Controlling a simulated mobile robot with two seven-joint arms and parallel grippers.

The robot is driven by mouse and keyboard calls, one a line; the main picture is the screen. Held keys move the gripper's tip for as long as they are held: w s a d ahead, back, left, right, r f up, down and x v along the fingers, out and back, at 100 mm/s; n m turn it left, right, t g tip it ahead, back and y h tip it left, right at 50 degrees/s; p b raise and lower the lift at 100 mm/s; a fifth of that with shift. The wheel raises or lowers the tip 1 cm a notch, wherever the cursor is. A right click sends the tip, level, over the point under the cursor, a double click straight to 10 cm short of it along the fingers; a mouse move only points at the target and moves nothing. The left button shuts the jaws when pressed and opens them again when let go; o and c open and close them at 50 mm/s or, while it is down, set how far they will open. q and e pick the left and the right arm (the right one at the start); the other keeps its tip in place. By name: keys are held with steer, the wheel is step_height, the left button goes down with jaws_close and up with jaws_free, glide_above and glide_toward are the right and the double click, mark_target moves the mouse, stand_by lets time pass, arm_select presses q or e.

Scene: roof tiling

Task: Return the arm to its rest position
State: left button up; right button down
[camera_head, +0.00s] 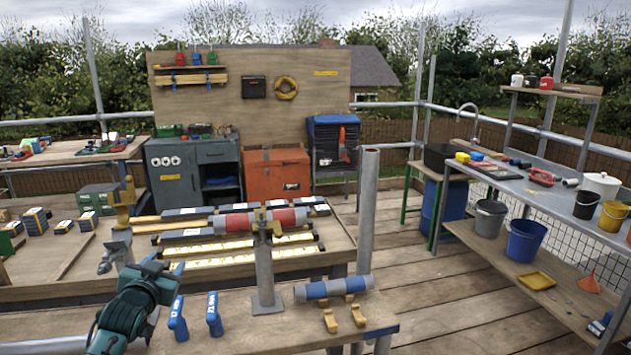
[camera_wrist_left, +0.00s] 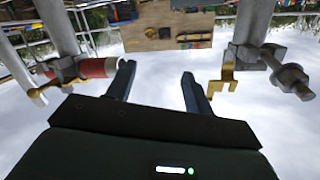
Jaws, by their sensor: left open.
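My left gripper (camera_head: 166,263) is teal and dark, at the lower left in the head view. It points away over the front bench and is open. In the wrist view its two dark fingers (camera_wrist_left: 159,86) stand well apart with nothing between them. Sky shows at the bottom of that view, so the picture looks upside down. A red and grey roll (camera_head: 262,220) rests on a grey post stand (camera_head: 265,278) to the right of the gripper. The roll also shows left of the fingers in the wrist view (camera_wrist_left: 98,67). My right gripper is not in view.
Two blue upright objects (camera_head: 214,315) stand just right of my arm. A blue and grey roll (camera_head: 334,287) lies by brass cradles (camera_head: 345,317). A grey post with a brass clamp (camera_head: 123,200) stands behind the gripper. A tall grey pole (camera_head: 368,210) rises right of the stand.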

arm_select(q)
steer(key=s+d+f+m+g+h, duration=0.1)
steer(key=s+d+f+g+h, duration=0.1)
steer(key=s+d+f, duration=0.55)
steer(key=s+d+f+g+h, duration=0.1)
steer(key=s+d+f, duration=0.3)
steer(key=s+f, duration=0.55)
steer(key=s+d+f+g+h, duration=0.1)
steer(key=s+d, duration=0.3)
steer(key=s, duration=0.6)
steer(key=s+d+f+g, duration=0.2)
steer(key=s+d+f, duration=0.2)
steer(key=s, duration=0.6)
steer(key=shift+s+n+h, duration=0.35)
steer(key=shift+n+h, duration=0.05)
steer(key=shift+f, duration=0.1)
